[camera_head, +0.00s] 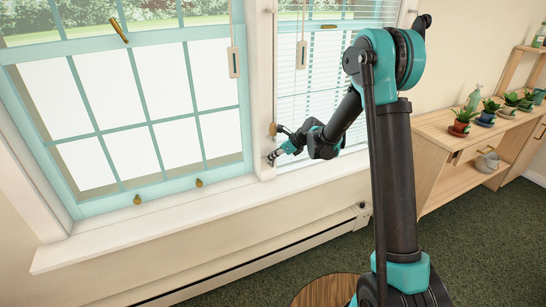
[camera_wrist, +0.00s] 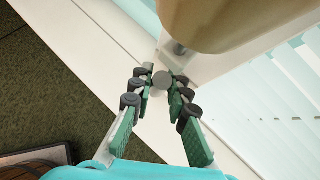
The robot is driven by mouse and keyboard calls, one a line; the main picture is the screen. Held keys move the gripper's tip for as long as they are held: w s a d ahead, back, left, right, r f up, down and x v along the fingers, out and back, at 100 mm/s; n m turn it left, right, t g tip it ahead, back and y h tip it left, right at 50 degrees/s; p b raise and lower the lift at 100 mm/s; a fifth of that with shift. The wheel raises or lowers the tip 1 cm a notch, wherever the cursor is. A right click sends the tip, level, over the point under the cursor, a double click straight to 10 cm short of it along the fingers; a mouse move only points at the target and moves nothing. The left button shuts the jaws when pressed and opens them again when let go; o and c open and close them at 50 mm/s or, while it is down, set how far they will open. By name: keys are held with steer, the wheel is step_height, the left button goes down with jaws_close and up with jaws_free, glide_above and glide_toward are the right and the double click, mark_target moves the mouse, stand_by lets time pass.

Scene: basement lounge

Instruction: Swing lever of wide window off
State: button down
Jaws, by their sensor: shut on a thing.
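The wide window (camera_head: 165,128) with turquoise bars fills the left of the head view. A brass lever-like piece (camera_head: 119,30) sits on its upper rail, and two brass knobs (camera_head: 137,199) are on its bottom rail. My gripper (camera_head: 271,157) is low at the white post between the two windows. In the wrist view, my gripper (camera_wrist: 161,78) is shut on a small grey round-ended piece (camera_wrist: 162,80) between its fingertips. I cannot tell whether this piece is the lever. A large tan rounded thing (camera_wrist: 235,20) looms just above the fingertips and hides what lies behind it.
A second window with white blinds (camera_head: 300,100) is right of the post. A white sill (camera_head: 150,222) runs below, over a baseboard heater (camera_head: 270,250). A wooden shelf (camera_head: 440,128) with several potted plants stands at the right. Two cord pulls (camera_head: 233,62) hang near the post.

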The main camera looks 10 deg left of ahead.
steer(key=c, duration=1.4)
jaws_free()
steer(key=shift+c, duration=0.2)
